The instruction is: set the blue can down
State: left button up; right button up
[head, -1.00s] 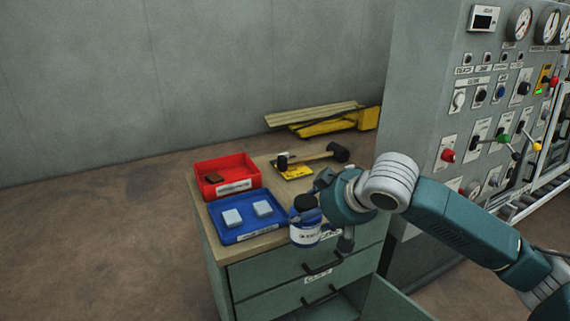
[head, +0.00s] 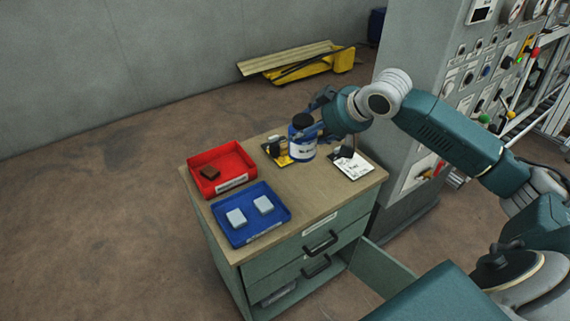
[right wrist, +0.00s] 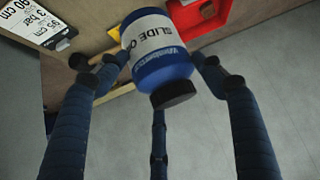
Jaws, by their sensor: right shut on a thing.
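The blue can (head: 302,141), with a white label band and dark cap, is in my right gripper (head: 314,128) over the back part of the cabinet top (head: 270,175). In the head view it looks upright. In the right wrist view the can (right wrist: 160,62) sits between the fingers of my right gripper (right wrist: 145,66), cap toward the camera. I cannot tell whether its base touches the top or anything on it. My left gripper is not in view.
A red tray (head: 246,158) with a brown block and a blue tray (head: 284,213) with two pale blocks stand left. A yellow card (head: 283,160) and white card (head: 350,170) lie beside the can. The front right top is bare.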

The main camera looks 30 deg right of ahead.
notch_tip(320, 180, down, 19)
jog(key=p, duration=0.3)
jog(key=shift+s+p, duration=0.25)
jog(key=shift+p, duration=0.1)
jog(key=o, duration=1.4)
jog(key=shift+s, duration=0.1)
jog(key=shift+b+v, duration=0.4)
jog(key=shift+v, duration=5.6)
